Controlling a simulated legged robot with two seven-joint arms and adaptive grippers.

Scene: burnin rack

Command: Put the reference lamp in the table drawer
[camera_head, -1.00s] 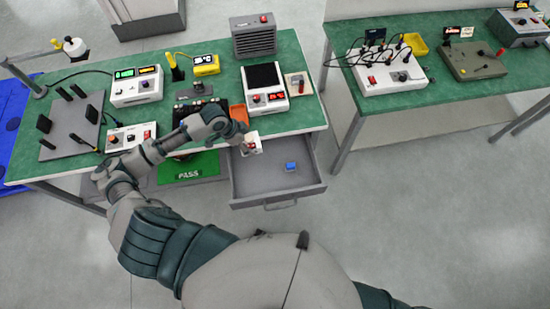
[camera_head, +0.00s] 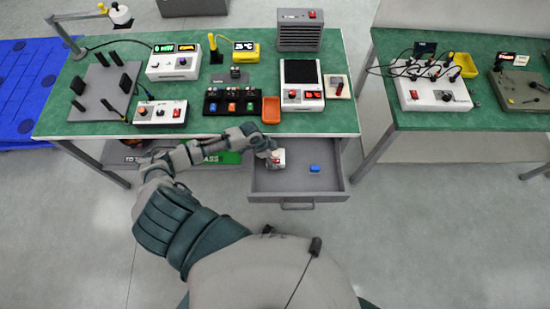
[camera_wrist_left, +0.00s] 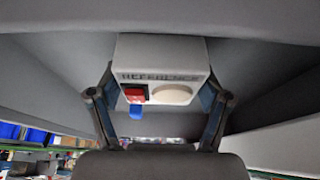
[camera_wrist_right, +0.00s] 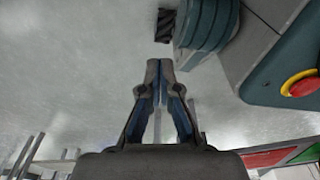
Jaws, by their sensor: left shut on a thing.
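The reference lamp (camera_head: 279,157) is a small white box held in my left gripper (camera_head: 270,154). In the left wrist view the lamp (camera_wrist_left: 160,55) shows the word REFERENCE, a red switch and a pale round lens, with a finger on each side. The open table drawer (camera_head: 283,183) is grey, and the lamp is within its outline, towards the back left. I cannot tell whether the lamp touches the drawer floor. My right gripper (camera_wrist_right: 159,68) shows only in its wrist view, empty, with its fingertips together.
A small blue object (camera_head: 314,168) lies in the drawer, right of the lamp. The green table (camera_head: 345,118) above carries several instruments, an orange tray (camera_head: 271,110) and a switch strip (camera_head: 232,103). A second bench (camera_head: 400,150) stands at right. The drawer's front half is clear.

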